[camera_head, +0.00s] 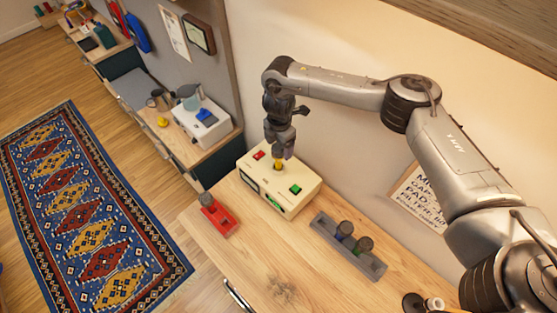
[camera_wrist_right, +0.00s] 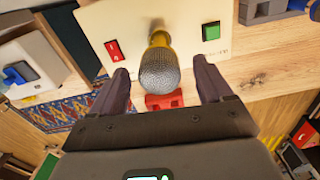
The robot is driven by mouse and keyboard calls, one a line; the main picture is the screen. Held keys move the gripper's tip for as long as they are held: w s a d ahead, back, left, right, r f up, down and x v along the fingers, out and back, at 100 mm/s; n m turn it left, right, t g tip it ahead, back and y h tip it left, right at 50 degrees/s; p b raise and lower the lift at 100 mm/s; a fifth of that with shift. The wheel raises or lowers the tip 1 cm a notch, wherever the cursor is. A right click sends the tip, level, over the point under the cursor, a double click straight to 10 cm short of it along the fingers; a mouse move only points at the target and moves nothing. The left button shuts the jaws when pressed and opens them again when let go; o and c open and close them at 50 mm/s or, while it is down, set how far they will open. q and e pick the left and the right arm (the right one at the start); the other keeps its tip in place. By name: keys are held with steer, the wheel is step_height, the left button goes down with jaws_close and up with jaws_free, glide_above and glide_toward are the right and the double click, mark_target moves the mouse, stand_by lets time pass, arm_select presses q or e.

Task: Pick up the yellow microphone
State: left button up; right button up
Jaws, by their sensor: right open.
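The yellow microphone (camera_head: 278,164) stands in the top of a cream box (camera_head: 296,206) that has a red and a green switch. In the right wrist view, the grey mesh head of the yellow microphone (camera_wrist_right: 158,70) points toward the camera, with its yellow body behind. My right gripper (camera_head: 281,151) is directly above the box at the microphone. In the right wrist view, its open fingers (camera_wrist_right: 160,68) are on either side of the microphone head, with a visible gap on each side. The gripper partly hides the microphone in the head view. My left gripper is not in view.
A red holder (camera_head: 217,222) with a grey-headed microphone stands left of the box. A grey tray (camera_head: 335,250) holds two dark-headed microphones to the right. The front of the wooden table (camera_head: 270,275) is clear. A wall rises behind the box.

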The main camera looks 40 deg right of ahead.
steer(key=shift+f+p, duration=0.45)
steer(key=shift+f, duration=0.35)
step_height(320, 180, down, 3)
steer(key=shift+a+f+p, duration=0.1)
steer(key=shift+p, duration=0.4)
steer(key=shift+f, duration=0.45)
steer(key=c, duration=1.4)
steer(key=shift+o, duration=0.2)
step_height(320, 180, up, 9)
steer(key=shift+w+f+b, duration=0.1)
steer(key=shift+b, duration=0.6)
steer(key=shift+r, duration=0.65)
